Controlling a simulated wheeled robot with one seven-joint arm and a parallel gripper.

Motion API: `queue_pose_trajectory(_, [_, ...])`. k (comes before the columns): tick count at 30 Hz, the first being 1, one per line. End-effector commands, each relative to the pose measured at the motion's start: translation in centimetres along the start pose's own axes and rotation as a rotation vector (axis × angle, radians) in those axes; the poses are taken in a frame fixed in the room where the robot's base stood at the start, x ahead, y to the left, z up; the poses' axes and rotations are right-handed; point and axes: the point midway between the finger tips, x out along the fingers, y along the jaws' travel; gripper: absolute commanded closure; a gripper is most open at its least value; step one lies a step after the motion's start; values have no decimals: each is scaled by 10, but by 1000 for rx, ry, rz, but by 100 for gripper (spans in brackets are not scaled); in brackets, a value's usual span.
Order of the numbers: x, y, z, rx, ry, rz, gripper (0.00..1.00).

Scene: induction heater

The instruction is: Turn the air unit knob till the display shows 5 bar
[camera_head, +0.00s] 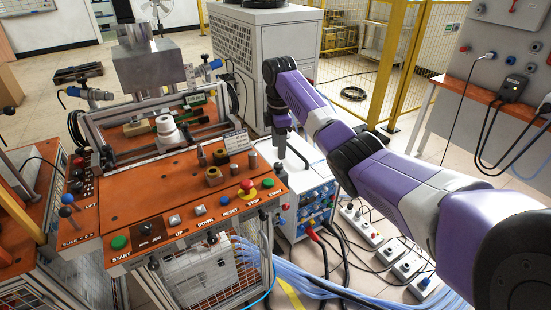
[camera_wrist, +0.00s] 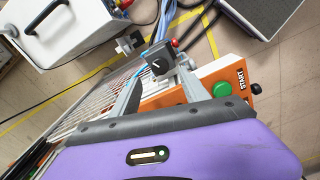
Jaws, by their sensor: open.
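My gripper (camera_wrist: 157,78) shows in the wrist view as two grey fingers reaching up from the purple hand, spread apart. Just past and between the fingertips is a small grey block with a dark square face and a white mark (camera_wrist: 156,64). It looks like the air unit's display or knob, but I cannot tell which. No pressure reading is legible. A red part sits at its upper right. I cannot tell whether the fingers touch the block. In the head view my arm reaches in from the lower right; its fingers and the air unit are not clear there.
An orange control panel (camera_head: 150,205) with buttons and a red emergency stop (camera_head: 247,186) stands at left. Its START button (camera_wrist: 221,89) is right of the fingers in the wrist view. A white box with a black handle (camera_wrist: 72,25) lies upper left. Cables (camera_head: 345,275) cover the floor.

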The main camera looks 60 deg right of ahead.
Motion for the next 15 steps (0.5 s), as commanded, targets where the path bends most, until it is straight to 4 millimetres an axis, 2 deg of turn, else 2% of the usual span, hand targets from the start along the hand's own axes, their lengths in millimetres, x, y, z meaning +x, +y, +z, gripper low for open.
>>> queue_pose_trajectory(9, [49, -1, 0, 1, -1, -2, 47])
queue_pose_trajectory(15, [65, -1, 0, 0, 0, -1, 47])
